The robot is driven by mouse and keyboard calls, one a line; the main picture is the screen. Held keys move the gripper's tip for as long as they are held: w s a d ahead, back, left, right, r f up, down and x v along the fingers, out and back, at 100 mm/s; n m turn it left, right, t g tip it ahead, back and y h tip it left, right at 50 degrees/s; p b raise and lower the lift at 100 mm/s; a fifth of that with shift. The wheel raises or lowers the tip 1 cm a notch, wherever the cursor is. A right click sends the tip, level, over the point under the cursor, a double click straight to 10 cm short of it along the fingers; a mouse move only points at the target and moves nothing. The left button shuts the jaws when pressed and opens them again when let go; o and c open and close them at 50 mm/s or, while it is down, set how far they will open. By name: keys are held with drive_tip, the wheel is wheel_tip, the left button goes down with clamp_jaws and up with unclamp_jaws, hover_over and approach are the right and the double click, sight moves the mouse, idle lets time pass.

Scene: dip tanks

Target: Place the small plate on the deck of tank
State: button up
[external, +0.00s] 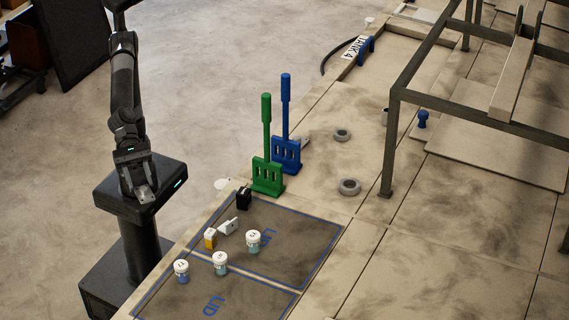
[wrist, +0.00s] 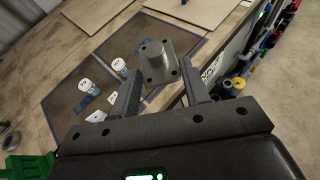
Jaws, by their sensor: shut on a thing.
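My gripper (wrist: 162,100) is shut on the small plate (wrist: 158,66), a grey square plate with corner holes and a raised round boss. The plate sits between the fingertips. In the external view my gripper (external: 138,182) is at the left, over my own base and away from the bench, with the plate (external: 145,195) low in its jaws. The tank deck (external: 400,55) is the beige surface at the upper right, by a white sign (external: 354,47) that begins "TANK". The rest of the sign is hard to read.
A green paddle (external: 267,175) and a blue paddle (external: 286,150) stand upright at the bench edge. Grey rings (external: 349,187) lie behind. A metal frame (external: 390,140) rises at right.

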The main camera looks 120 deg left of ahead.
drive_tip(key=s+d, duration=0.2)
drive_tip(key=n+t+y, duration=0.3)
drive_tip(key=n+y, duration=0.4)
drive_tip(key=y, duration=0.1)
hover_over(284, 237)
wheel_tip(284, 237, down, 17)
drive_tip(key=shift+r, duration=0.1)
drive_tip(key=shift+a+f, duration=0.1)
drive_tip(key=shift+f, duration=0.1)
drive_tip(key=shift+f+h, duration=0.3)
drive_tip(key=shift+f, duration=1.6)
drive_tip(key=shift+f, duration=0.15)
drive_tip(key=o, duration=1)
